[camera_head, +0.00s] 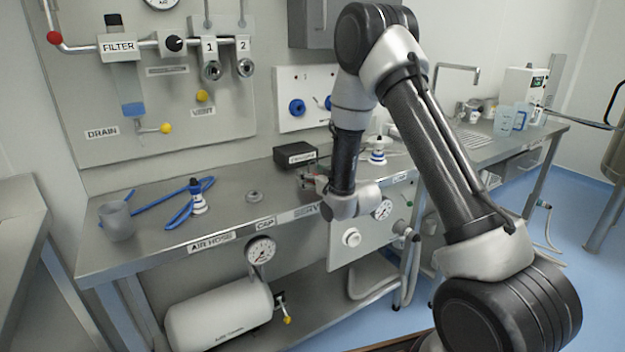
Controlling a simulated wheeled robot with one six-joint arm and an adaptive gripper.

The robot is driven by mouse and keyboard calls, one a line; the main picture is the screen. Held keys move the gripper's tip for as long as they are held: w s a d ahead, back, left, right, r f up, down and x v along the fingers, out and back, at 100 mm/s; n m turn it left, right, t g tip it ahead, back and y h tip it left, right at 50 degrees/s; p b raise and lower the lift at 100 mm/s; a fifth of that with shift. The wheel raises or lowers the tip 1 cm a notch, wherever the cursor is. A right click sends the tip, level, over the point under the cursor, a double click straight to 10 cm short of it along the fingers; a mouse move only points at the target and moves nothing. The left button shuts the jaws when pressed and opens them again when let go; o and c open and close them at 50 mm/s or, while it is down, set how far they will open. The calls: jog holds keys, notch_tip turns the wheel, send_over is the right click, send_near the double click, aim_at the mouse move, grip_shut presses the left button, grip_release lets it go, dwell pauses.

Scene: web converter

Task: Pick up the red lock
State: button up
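My arm reaches down over the steel bench (130,252), and my gripper (312,184) is low over the bench's front part, left of my wrist. Small red patches show right at the gripper, which may be the red lock, but its outline is too small and too covered to make out. I cannot tell whether the fingers are apart or closed on it. No other loose red lock stands out on the bench.
A black box (295,154) stands just behind my gripper. A small metal cap (253,196), a blue hose (150,205), a blue-and-white fitting (198,198) and a grey cup (117,221) are to the left. Another fitting (377,153) stands to the right.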

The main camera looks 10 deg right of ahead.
jog(key=c, duration=1.1)
jog(key=shift+c, duration=0.2)
notch_tip(320, 180, up, 10)
